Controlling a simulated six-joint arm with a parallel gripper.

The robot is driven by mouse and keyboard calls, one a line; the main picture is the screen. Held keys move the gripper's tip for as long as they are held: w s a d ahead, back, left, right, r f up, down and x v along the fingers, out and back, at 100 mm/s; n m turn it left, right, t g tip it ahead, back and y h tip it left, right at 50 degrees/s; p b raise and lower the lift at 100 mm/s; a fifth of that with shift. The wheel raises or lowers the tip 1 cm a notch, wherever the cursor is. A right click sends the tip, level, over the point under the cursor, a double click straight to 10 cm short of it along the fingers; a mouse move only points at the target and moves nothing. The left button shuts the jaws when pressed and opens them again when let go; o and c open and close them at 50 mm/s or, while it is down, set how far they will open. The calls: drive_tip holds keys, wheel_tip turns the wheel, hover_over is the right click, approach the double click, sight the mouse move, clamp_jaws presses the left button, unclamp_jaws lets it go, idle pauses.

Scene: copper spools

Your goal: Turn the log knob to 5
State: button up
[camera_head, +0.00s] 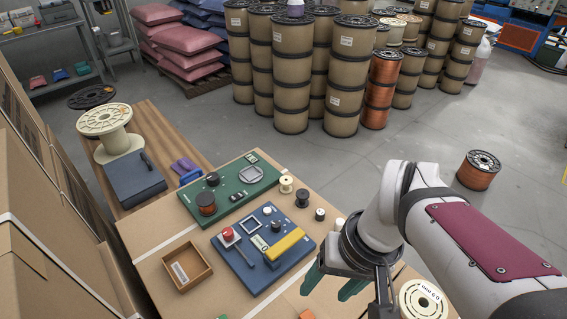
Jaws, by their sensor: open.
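A blue panel (247,268) lies on the cardboard-coloured table top. It carries a small display (251,225), a red button (228,234), a grey lever, a yellow bar (285,245) and small dark knobs (276,226) near its upper right. A green panel (225,192) behind it carries a dark round knob (212,179). Labels and pointer marks are too small to read, so I cannot tell which knob is the log knob or its setting. My gripper (332,283) is open, its green fingers apart, right of the blue panel and touching no knob. The arm partly hides it.
An open wooden tray (203,279) stands left of the blue panel. Cardboard boxes (38,215) line the left side.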

drive_tip(key=w+a+f+n+y, duration=0.1)
drive_tip(key=w+a+f+n, duration=0.15)
drive_tip(key=w+n, duration=0.9)
drive_tip(key=n+t, duration=0.1)
drive_tip(key=n, duration=0.1)
approach(276, 224)
drive_tip(key=x, duration=0.8)
drive_tip(key=shift+f, duration=0.4)
drive_tip(key=shift+t+y, duration=0.3)
clamp_jaws()
